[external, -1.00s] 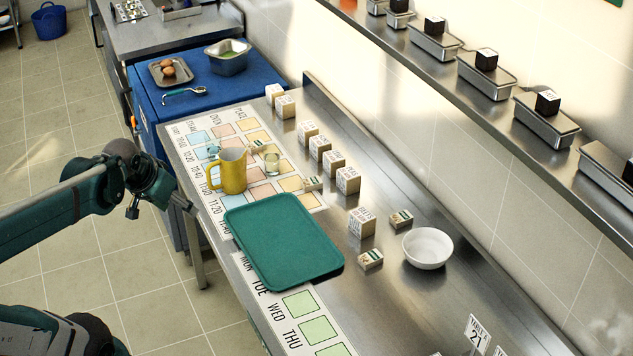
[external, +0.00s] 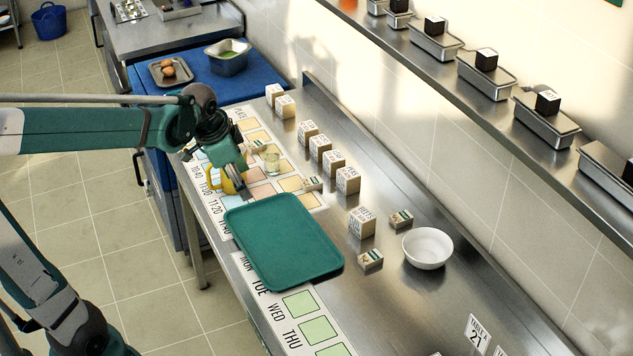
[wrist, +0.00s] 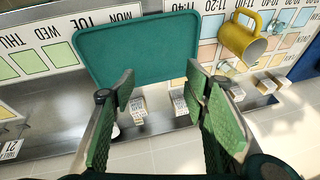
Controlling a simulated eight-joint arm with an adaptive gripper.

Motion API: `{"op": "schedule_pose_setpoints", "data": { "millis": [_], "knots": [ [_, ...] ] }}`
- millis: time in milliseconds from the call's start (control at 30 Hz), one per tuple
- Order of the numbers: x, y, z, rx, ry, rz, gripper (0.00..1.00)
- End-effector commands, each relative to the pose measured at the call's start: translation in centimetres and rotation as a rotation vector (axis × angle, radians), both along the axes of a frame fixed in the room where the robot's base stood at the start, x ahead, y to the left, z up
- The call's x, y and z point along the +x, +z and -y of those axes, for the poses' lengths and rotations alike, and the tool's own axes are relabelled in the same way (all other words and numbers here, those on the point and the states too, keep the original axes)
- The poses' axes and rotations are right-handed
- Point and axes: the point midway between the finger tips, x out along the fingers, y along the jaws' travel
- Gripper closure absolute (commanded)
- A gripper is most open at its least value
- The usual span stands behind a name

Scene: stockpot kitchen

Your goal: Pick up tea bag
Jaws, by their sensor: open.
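No thing is plainly a tea bag; several small packets with green-and-white labels may be tea bags. In the external view, one packet (external: 370,260) lies right of the tray, and another (external: 401,219) lies near the white bowl. A third packet (external: 312,184) lies at the chart's right edge, and a fourth (external: 259,146) lies near the glass. My gripper (external: 238,190) is over the yellow mug, partly hiding it, away from the two packets near the bowl. In the wrist view my gripper (wrist: 160,85) is open, with nothing between its fingers.
A green tray (external: 283,240) lies on the steel counter. The yellow mug (wrist: 243,42) stands beside it in the wrist view. A glass (external: 272,161), a white bowl (external: 428,248) and several lettered blocks (external: 348,180) stand nearby. A shelf (external: 455,75) runs along the wall.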

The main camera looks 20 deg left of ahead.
Motion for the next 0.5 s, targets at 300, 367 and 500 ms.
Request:
{"op": "schedule_pose_setpoints", "data": {
  "millis": [300,367,500],
  "knots": [
    [2.9,-0.3,5.3,0.071,-0.225,-0.044,0.55],
    [3.3,-0.5,6.3,0.084,-0.267,-0.053,0.55],
    [4.4,-1.0,8.8,0.113,-0.366,-0.071,0.55]
  ]
}}
